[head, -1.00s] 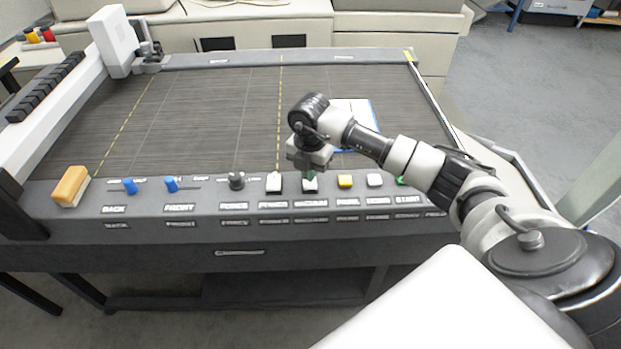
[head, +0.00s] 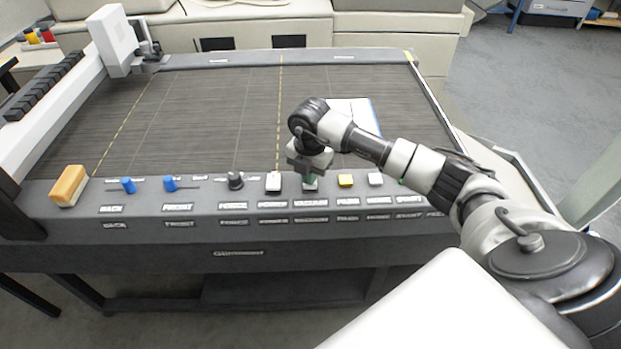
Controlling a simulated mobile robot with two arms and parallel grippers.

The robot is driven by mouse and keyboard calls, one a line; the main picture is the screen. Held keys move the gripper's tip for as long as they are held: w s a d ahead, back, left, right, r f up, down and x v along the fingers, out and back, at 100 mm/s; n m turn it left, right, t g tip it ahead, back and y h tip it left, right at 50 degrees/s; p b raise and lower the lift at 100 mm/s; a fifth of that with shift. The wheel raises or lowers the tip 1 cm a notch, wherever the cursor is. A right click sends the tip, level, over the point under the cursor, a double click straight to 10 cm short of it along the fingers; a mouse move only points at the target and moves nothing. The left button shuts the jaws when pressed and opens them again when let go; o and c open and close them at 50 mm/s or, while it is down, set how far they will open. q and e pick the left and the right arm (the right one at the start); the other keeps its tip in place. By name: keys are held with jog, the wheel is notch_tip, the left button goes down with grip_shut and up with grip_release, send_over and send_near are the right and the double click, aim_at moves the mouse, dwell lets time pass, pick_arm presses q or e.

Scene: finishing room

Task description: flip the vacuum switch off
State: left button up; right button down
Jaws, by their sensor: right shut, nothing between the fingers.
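The vacuum switch (head: 310,186) is a small light rocker with a green part, on the sloped grey control panel above the label VACUUM. It is the second switch of the row, just right of the white power switch (head: 273,183). My right gripper (head: 309,176) is shut and empty and points down right over the vacuum switch. Its fingertips hide the back part of the switch; they look at or touching it, but I cannot tell for certain. Which way the rocker is tipped is not clear. My left gripper is not in view.
The cutting bed (head: 200,115) behind is mostly bare.

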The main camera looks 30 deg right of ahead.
jog(key=shift+s+f+b, duration=0.1)
jog(key=shift+f+b, duration=0.3)
jog(key=shift+f, duration=0.25)
jog(key=shift+r+p, duration=0.65)
jog(key=shift+r, duration=0.1)
jog(key=shift+r+p, duration=2)
jog(key=shift+r, duration=0.85)
jog(key=shift+f, duration=0.1)
